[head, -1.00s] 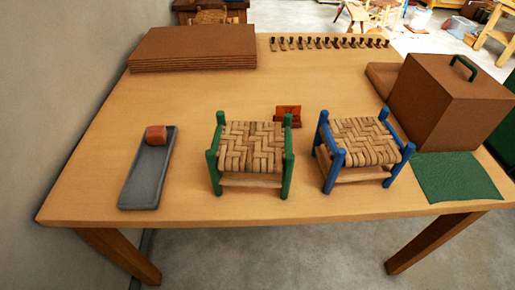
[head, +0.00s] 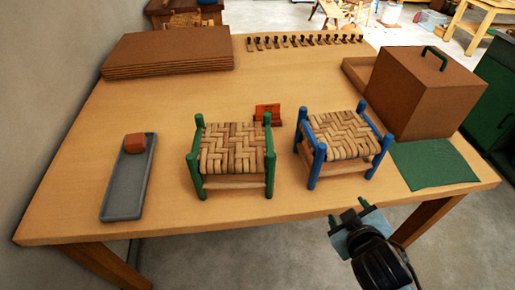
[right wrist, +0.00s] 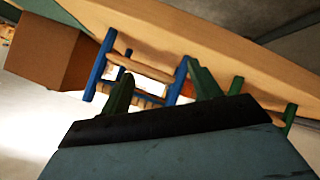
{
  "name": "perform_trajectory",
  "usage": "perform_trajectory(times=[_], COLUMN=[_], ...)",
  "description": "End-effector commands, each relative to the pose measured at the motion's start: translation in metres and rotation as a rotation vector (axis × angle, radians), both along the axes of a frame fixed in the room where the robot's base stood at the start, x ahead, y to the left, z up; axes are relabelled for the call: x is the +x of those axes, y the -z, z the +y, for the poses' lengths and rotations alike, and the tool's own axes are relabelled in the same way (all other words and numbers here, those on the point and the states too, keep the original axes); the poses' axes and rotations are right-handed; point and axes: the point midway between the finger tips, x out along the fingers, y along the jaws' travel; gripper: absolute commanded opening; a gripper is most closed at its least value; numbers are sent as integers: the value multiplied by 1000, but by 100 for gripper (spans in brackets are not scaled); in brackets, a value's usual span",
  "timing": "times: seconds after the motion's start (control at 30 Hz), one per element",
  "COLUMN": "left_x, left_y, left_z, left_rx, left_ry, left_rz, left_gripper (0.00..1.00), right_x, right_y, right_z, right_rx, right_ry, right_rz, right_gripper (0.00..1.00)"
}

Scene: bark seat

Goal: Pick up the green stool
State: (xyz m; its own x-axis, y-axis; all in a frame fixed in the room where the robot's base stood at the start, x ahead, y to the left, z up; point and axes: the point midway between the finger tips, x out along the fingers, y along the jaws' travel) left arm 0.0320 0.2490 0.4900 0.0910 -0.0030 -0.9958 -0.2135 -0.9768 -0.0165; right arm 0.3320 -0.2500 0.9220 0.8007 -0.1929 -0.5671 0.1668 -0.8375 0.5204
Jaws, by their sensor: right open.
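The green stool (head: 232,150), with green posts and a woven bark seat, stands upright on the table left of the blue stool (head: 340,138). My right gripper (head: 349,212) is open and empty, in front of the table's near edge, below the blue stool in the head view and right of the green stool. In the right wrist view the blue stool (right wrist: 132,67) shows beyond the open fingers (right wrist: 160,88). Part of the green stool (right wrist: 289,116) shows at the right there, mostly hidden by my gripper. My left gripper is not in view.
A grey tray (head: 124,190) with an orange block (head: 135,143) lies left of the green stool. A small red object (head: 267,114) stands behind, between the stools. A brown box (head: 422,92) and a green mat (head: 432,164) are at the right.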

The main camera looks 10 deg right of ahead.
Motion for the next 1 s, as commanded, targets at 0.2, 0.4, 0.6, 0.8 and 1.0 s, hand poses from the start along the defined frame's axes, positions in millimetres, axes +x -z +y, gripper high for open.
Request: perform_trajectory(times=[0.2, 0.4, 0.6, 0.8, 1.0], left_x=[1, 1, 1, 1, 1], left_y=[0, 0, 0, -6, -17], left_z=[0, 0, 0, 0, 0], left_rx=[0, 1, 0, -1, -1], left_ry=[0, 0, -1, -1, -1], left_rz=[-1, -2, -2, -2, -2], left_gripper=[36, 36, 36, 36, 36], right_x=[46, 51, 34, 38, 69], right_y=[-50, -65, -51, -47, -49], right_z=[32, 100, 142, 159, 182], right_rx=[-303, -587, -733, -765, -764], right_ry=[-296, -715, -1002, -1074, -1071], right_rz=[-366, -639, -746, -767, -768], right_gripper=[63, 63, 63, 63, 63])
